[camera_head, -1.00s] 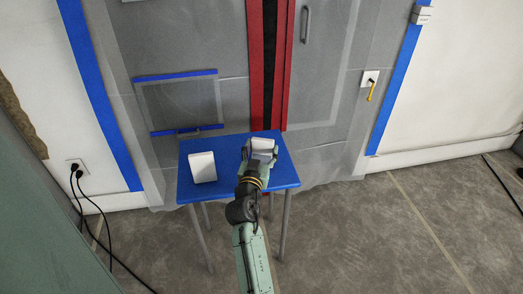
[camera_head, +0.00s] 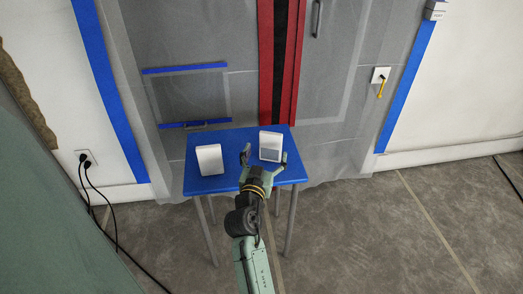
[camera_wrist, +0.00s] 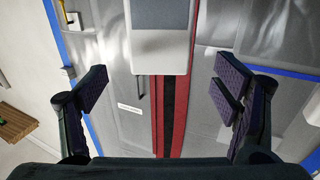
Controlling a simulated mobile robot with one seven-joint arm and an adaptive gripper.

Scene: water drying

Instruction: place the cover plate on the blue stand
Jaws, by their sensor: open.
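The blue stand (camera_head: 229,181) is a small blue-topped table against the sheeted wall. Two white pieces stand on it, and I cannot tell for certain which is the cover plate. The right one, a white plate with a grey panel (camera_head: 271,138), stands near the back edge, leaning slightly. It also shows at the top of the wrist view (camera_wrist: 160,53), cut off by the frame. The left one is a plain white plate (camera_head: 209,160). My gripper (camera_head: 265,157) is open and empty, just in front of the right piece, its fingers spread and apart from it.
Grey plastic sheeting with a red-edged black strip (camera_head: 280,60) hangs behind the stand. A black cable (camera_head: 112,222) runs from an outlet at left. The floor (camera_head: 375,235) right of the stand is clear.

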